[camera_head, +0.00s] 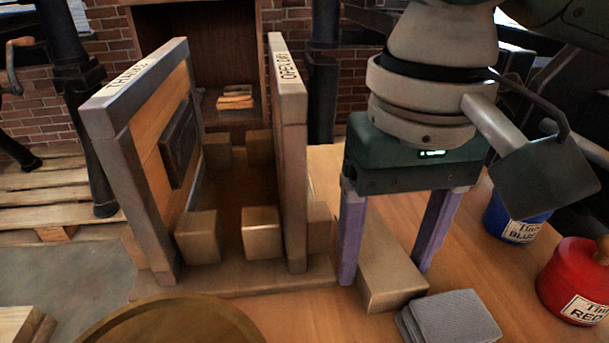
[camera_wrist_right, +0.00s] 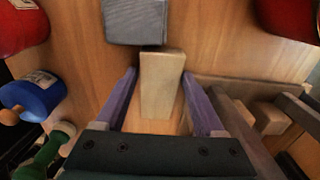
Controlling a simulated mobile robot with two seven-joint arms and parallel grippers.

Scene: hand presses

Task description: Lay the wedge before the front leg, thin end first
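A tan wooden block that looks like the wedge (camera_head: 393,281) lies on the wooden table, its end face towards the head camera. It also shows in the right wrist view (camera_wrist_right: 161,82). My right gripper (camera_head: 386,272) points down with its purple fingers apart, one on each side of the block. In the right wrist view its fingertips (camera_wrist_right: 159,74) flank the block, with a narrow gap visible on the left; contact on the right is unclear. I cannot tell which part is the front leg. My left gripper is not in view.
A grey folded cloth or pad (camera_head: 449,317) lies close before the block. Blue (camera_head: 515,221) and red (camera_head: 577,281) pots stand at the right. An upright wooden rack (camera_head: 291,150) with small blocks stands left of the gripper. A round brown rim (camera_head: 170,318) is at the front.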

